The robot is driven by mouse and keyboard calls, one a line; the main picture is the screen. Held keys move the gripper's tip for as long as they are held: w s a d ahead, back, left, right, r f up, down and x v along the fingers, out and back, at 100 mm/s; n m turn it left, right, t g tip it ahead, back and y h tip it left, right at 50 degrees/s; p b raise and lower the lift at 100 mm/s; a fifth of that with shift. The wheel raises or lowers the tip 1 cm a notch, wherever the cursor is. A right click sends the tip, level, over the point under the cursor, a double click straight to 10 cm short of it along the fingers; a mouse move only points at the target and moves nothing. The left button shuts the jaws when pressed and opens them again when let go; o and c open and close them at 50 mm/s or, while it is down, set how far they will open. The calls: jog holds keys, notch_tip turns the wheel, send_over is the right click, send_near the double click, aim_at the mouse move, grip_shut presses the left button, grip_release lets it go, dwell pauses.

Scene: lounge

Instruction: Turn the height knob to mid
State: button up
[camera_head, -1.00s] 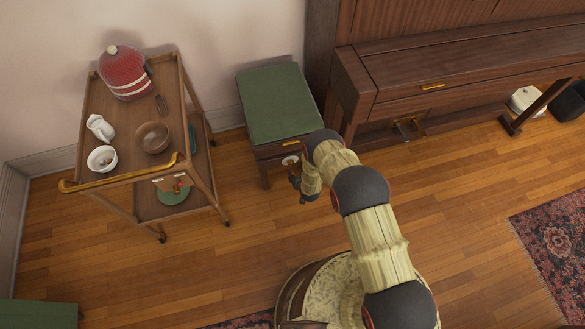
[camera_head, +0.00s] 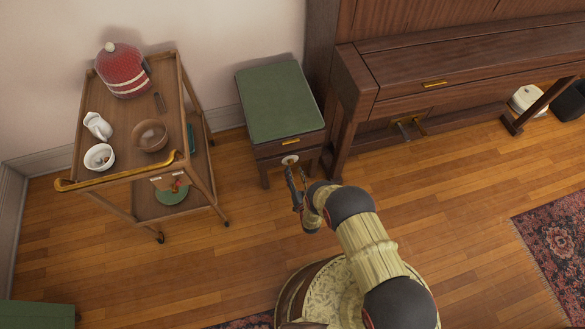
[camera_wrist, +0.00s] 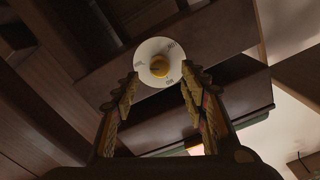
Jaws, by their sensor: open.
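I cannot tell whether a fingertip touches the dial. The marks are too small to read.
A piano (camera_head: 450,75) stands right of the bench. Wooden floor (camera_head: 235,255) is clear between the trolley and my base. A patterned rug (camera_head: 556,240) lies at right.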

aim_at(291, 164)
jog(key=shift+b+x, duration=0.45)
jog(key=shift+x, duration=1.3)
jog(key=shift+c, duration=0.4)
grip_shut()
jog(key=n, duration=1.1)
jog(key=shift+a+n, duration=0.1)
jog(key=shift+n, duration=0.3)
jog(key=n, duration=1.1)
jog(key=shift+f+n, duration=0.1)
jog(key=shift+n, duration=0.3)
